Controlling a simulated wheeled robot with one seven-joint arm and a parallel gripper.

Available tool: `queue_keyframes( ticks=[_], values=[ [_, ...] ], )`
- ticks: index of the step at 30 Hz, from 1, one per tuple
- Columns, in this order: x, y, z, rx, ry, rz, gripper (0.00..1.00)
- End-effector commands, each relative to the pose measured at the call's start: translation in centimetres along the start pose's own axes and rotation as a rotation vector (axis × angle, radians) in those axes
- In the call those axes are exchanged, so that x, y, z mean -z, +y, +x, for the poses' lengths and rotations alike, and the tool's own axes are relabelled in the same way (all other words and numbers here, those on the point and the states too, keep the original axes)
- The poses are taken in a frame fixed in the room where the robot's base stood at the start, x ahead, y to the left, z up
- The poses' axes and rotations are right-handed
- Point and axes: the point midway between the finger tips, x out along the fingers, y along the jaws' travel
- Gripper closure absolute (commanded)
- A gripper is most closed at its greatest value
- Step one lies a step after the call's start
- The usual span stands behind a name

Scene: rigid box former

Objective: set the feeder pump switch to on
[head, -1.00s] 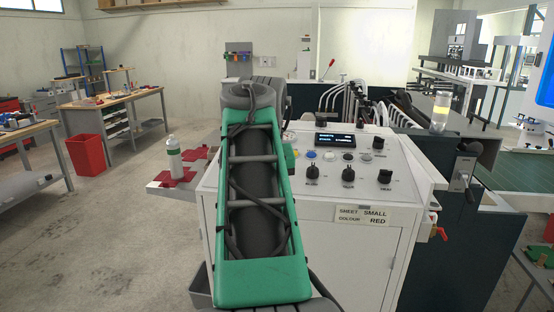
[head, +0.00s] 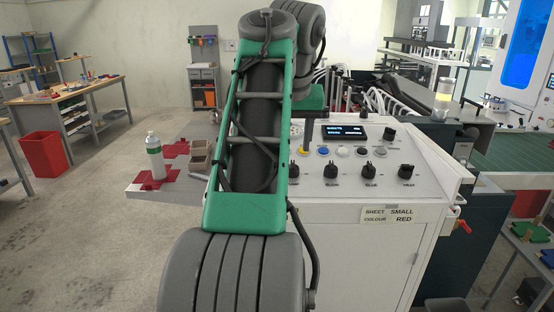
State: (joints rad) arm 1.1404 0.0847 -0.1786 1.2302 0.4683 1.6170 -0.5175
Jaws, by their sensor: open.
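The white control panel (head: 320,190) stands ahead, with a row of black rotary switches along its sloped face. The leftmost switch (head: 294,170) is partly hidden behind my green arm. To its right are a second switch (head: 331,171), a third (head: 370,171) and a fourth at the far right (head: 406,171). The labels are too small to read surely, so I cannot tell which is the feeder pump switch. What looks like my open gripper (head: 308,134) shows as a dark upright part over the panel's left side, apart from the switches; the rest of it is hidden.
A lit display (head: 345,132) and coloured buttons sit above the switches. A sign (head: 388,215) reads SHEET SMALL, COLOUR RED. A red bin (head: 44,155) stands left. The floor at left is open.

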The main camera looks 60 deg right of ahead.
Motion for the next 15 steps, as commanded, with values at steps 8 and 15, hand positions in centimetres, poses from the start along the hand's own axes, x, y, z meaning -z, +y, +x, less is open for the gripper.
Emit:
queue_keyframes(
  ticks=[8,15],
  values=[
    [-0.3,0.8,5.8,-0.007,-0.003,0.016,0.49],
    [-0.1,0.7,7.7,-0.006,-0.001,0.016,0.49]
  ],
)
